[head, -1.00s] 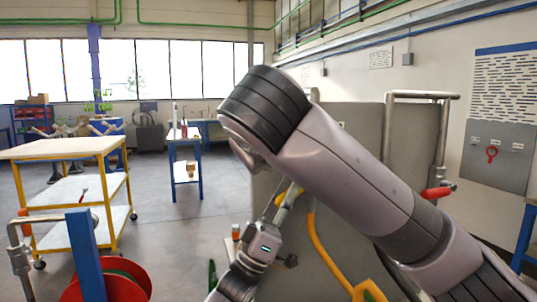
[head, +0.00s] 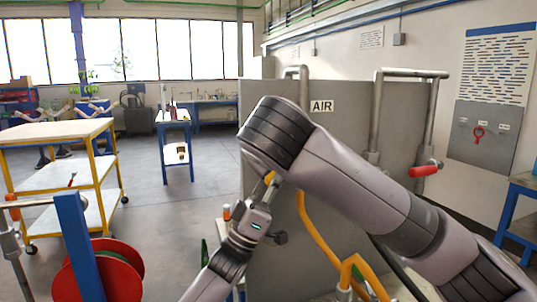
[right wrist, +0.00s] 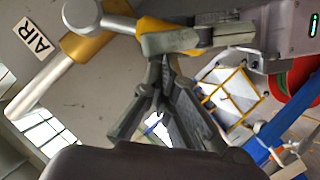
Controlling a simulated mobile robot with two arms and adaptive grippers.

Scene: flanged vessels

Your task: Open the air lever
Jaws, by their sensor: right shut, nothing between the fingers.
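The air lever shows in the right wrist view as a yellow handle (right wrist: 150,24) on a grey stem with a round metal knob. A white AIR label (head: 321,106) is on the grey panel (head: 345,130). My left gripper (head: 268,182) is at the yellow handle. In the right wrist view its fingers (right wrist: 175,43) lie across the handle; whether they clamp it is unclear. My right gripper (right wrist: 164,65) is shut and empty, its tips close to the left fingers; contact is unclear. In the head view my right arm hides the right gripper and most of the lever.
A bent metal pipe with a red handle (head: 425,170) stands at the panel's right. Yellow piping (head: 318,235) runs down the panel. A red reel (head: 115,268) on a blue post is at lower left. A yellow cart (head: 99,180) stands farther left; the floor between is open.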

